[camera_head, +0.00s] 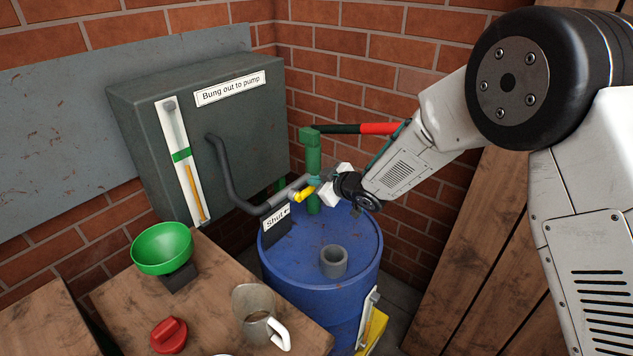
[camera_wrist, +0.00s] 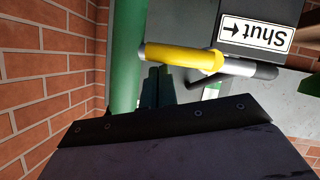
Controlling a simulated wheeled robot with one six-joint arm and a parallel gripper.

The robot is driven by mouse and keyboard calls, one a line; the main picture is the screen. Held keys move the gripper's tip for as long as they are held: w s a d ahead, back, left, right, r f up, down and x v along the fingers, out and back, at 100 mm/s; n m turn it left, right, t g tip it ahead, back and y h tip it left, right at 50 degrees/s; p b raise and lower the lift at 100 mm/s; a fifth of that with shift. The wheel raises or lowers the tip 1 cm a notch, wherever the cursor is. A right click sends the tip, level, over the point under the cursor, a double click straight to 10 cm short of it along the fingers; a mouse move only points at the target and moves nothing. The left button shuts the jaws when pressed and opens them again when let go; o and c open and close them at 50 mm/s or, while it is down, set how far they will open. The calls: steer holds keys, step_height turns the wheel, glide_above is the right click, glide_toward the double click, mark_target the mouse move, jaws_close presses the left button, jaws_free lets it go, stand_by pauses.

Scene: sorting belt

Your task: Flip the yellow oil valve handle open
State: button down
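The yellow valve handle (camera_head: 302,195) sits on the grey pipe beside the green pump column (camera_head: 313,155), above the blue drum (camera_head: 318,255). My gripper (camera_head: 315,182) is right at the handle in the head view. In the wrist view its dark fingertips (camera_wrist: 157,78) are close together just below the handle, with nothing seen between them. Whether they touch it cannot be told.
A "Shut" sign with an arrow (camera_head: 277,217) stands beside the valve. A grey cabinet (camera_head: 240,120) is behind left. The pump's red lever (camera_head: 378,128) extends right. A wooden table (camera_head: 130,295) in front holds a green funnel (camera_head: 162,247), a jug (camera_head: 254,305) and a red cap (camera_head: 169,335).

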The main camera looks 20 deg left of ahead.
steer(key=r, duration=0.2)
steer(key=a+r, duration=0.1)
steer(key=r, duration=0.1)
steer(key=shift+w+r, duration=0.15)
steer(key=shift+r, duration=0.1)
steer(key=w+v, duration=0.1)
steer(key=v, duration=0.9)
steer(key=shift+w+d+f, duration=0.15)
steer(key=shift+d, duration=0.2)
